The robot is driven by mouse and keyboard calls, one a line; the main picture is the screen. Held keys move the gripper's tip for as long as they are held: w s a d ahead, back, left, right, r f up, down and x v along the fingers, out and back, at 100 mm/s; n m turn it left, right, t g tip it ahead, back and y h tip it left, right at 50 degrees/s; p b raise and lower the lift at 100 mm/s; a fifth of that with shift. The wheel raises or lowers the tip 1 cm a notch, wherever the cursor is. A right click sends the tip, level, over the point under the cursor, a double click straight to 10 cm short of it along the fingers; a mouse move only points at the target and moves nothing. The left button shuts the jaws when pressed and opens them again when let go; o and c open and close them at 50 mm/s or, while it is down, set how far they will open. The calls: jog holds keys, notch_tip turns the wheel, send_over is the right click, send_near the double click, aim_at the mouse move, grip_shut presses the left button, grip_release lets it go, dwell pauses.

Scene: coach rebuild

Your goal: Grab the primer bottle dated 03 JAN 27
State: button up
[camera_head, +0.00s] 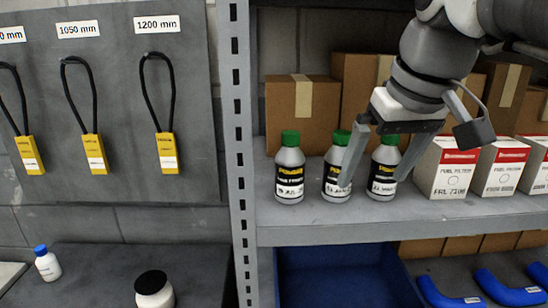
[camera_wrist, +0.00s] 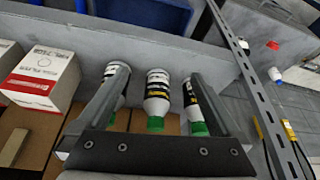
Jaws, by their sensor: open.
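Three grey bottles with green caps and black-and-white labels stand upright in a row on the grey shelf: a left bottle (camera_head: 290,172), a middle bottle (camera_head: 333,181) and a right bottle (camera_head: 383,176). Their printed dates are too small to read surely. My gripper (camera_head: 374,180) is open and points down at the row. In the head view its fingers appear on either side of the right bottle, one overlapping the middle bottle. In the wrist view, my gripper (camera_wrist: 158,74) frames the middle bottle (camera_wrist: 158,92); the fingers partly cover the outer two. No hold shows.
White-and-red fuel filter boxes (camera_head: 446,170) stand right of the bottles, and cardboard boxes (camera_head: 303,112) behind. A perforated upright post (camera_head: 241,150) is at the left. Below the shelf are a blue bin (camera_head: 345,275) and blue hoses (camera_head: 505,290).

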aim_at(339, 164)
jog(key=w+f+p, duration=0.1)
jog(key=w, duration=0.2)
jog(key=w+a+f, duration=0.1)
jog(key=w+f, duration=0.1)
jog(key=w, duration=0.2)
jog(key=w+a+f+p, duration=0.1)
jog(key=w, duration=0.3)
jog(key=shift+w+f+p, duration=0.25)
jog(key=shift+f+p, duration=0.1)
grip_shut()
